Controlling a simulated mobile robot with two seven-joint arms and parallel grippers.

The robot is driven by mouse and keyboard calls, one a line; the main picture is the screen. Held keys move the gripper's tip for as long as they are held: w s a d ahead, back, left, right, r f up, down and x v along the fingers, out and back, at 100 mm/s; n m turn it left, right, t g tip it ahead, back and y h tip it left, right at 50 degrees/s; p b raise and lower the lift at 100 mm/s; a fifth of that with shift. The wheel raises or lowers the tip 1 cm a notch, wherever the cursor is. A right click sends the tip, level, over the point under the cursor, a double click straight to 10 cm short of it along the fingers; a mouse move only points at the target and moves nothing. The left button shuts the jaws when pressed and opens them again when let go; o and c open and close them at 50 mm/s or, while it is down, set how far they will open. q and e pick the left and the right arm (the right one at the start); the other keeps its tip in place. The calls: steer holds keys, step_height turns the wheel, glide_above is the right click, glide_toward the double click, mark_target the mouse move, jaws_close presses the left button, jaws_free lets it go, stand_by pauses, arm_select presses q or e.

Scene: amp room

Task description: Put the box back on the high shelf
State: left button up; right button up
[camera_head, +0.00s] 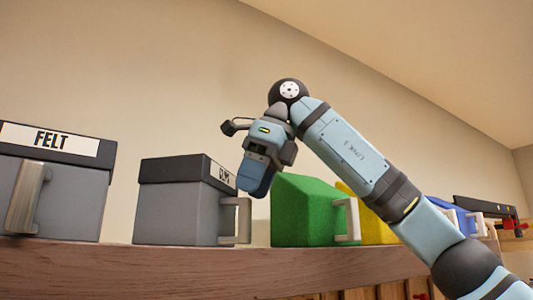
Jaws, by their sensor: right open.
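A wooden high shelf (130,268) holds a row of boxes. A grey box with a dark lid and a FELT label (85,200) stands at the far left. A second grey box (180,213) with a dark lid and a light side handle stands to its right; its label is too small to read surely. A green box (300,215) with a pale handle follows. My right gripper (256,180) is open, pointing down between the second grey box and the green box, near both; I cannot tell whether it touches either. It partly hides their near corners. My left gripper is out of view.
A yellow box (374,230) and a blue box (462,222) stand further right, partly behind my right arm. A dark long object (485,206) lies near the far right end. A bare wall rises behind, under a sloping ceiling. A gap separates the two grey boxes.

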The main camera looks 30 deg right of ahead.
steer(key=v, duration=0.7)
